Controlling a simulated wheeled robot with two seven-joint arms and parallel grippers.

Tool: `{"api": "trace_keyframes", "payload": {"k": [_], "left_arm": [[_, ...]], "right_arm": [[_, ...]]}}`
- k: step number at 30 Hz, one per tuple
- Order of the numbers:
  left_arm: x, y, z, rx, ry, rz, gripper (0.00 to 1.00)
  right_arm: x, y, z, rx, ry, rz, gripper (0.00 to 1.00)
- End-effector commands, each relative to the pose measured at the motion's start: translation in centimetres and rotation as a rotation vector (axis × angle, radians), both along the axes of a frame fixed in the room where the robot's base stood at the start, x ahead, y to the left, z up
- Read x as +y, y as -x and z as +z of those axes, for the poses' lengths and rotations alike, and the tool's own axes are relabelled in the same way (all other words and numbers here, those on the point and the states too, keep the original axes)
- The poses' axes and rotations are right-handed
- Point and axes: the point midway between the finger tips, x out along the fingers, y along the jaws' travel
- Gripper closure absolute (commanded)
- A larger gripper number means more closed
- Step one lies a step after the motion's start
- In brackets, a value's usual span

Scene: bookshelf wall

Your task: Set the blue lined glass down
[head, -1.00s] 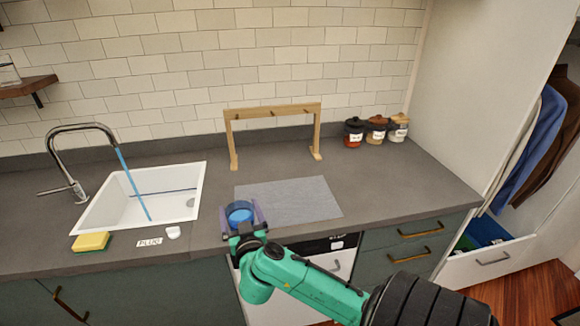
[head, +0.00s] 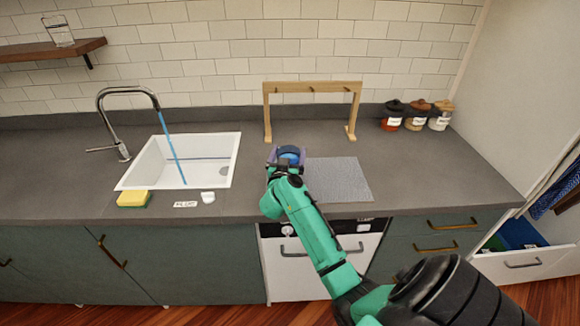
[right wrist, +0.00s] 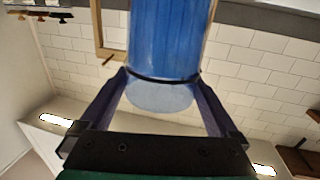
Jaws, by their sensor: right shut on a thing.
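The blue lined glass (head: 290,150) is held in my right gripper (head: 287,156), over the counter at the left edge of the grey mat (head: 340,180). In the right wrist view the glass (right wrist: 165,45) fills the space between the two fingers, which press on its sides. It looks blue with a dark line and a pale end towards the palm. I cannot tell whether it touches the counter. My left gripper is out of view.
A wooden rack with pegs (head: 312,88) stands behind the mat. Several lidded jars (head: 417,117) stand at the back right. The mat looks bare.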

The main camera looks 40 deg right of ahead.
Motion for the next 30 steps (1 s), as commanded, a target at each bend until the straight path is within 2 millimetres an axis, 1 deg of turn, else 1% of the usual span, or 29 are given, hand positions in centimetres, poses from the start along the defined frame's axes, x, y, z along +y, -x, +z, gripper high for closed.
{"api": "trace_keyframes", "payload": {"k": [2,6,8,18,19,27,30], "left_arm": [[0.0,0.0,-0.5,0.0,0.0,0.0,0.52],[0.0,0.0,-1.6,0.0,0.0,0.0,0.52],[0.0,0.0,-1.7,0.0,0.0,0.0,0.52],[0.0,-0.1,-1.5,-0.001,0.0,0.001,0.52],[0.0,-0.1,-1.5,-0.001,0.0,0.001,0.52],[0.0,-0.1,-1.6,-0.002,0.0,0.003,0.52],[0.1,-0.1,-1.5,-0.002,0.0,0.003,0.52]], "right_arm": [[0.0,0.0,-1.1,-0.003,0.003,0.0,1.0],[0.0,0.0,-4.0,-0.002,0.002,0.0,1.0],[0.0,0.0,-4.7,-0.003,0.003,0.001,1.0],[0.0,0.0,-4.8,-0.005,0.004,0.001,1.0],[0.0,0.0,-5.0,-0.003,0.002,0.001,0.0],[0.0,0.0,-4.8,-0.003,0.002,0.0,0.0],[0.6,0.5,-4.8,-0.001,0.002,0.001,0.0]]}}
